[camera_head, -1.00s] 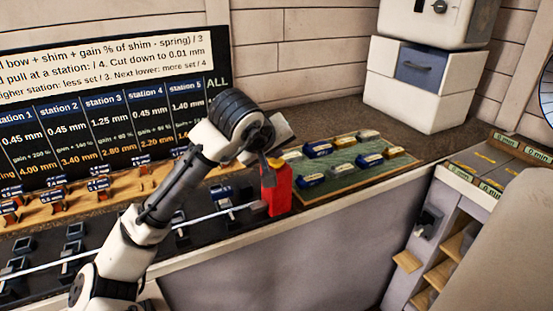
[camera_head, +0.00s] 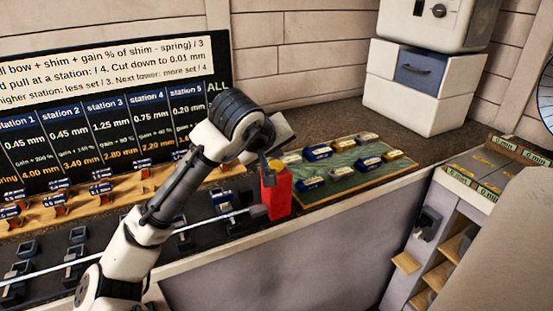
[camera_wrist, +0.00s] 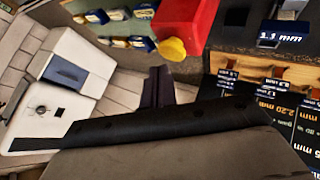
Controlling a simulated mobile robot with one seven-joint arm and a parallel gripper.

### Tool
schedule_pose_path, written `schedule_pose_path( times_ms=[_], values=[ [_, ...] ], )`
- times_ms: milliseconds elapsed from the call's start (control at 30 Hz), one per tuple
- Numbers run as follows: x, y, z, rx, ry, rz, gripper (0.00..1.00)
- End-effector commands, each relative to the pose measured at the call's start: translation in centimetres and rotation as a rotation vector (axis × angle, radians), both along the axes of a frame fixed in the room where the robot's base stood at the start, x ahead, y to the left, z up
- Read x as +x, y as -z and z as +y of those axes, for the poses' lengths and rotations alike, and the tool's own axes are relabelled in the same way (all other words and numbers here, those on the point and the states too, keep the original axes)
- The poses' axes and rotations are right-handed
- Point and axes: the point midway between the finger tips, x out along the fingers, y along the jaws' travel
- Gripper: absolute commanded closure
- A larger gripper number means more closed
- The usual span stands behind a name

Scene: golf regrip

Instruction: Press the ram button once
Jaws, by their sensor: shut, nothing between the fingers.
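The ram is a red upright block (camera_head: 277,194) at the right end of the shaft on the bench, with a yellow button (camera_head: 277,165) on top. In the wrist view the red block (camera_wrist: 184,22) and the round yellow button (camera_wrist: 171,49) show clear of my fingers. My gripper (camera_head: 266,158) is above the block, just left of the button in the head view. In the wrist view my dark fingers (camera_wrist: 158,72) are together and empty, with their tips close to the button. A small gap seems to separate them.
A green board (camera_head: 345,170) with several small blue, gold and silver pieces lies right of the ram. A black station board (camera_head: 110,120) stands behind. A white cabinet (camera_head: 415,85) stands at the back right. A wooden rack (camera_head: 75,200) of tagged pieces runs along the bench.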

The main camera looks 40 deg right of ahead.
Motion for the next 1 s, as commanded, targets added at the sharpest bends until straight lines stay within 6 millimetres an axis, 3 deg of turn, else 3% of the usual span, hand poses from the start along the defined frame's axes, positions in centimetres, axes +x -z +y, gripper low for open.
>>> schedule_pose_path(
  times_ms=[367,833,1000],
  values=[
    [0.0,-0.3,0.0,0.000,0.000,0.000,1.00],
    [0.0,-4.8,0.0,-0.001,0.001,-0.001,1.00],
    [0.0,-5.2,0.0,0.000,0.000,0.000,1.00]
  ],
)
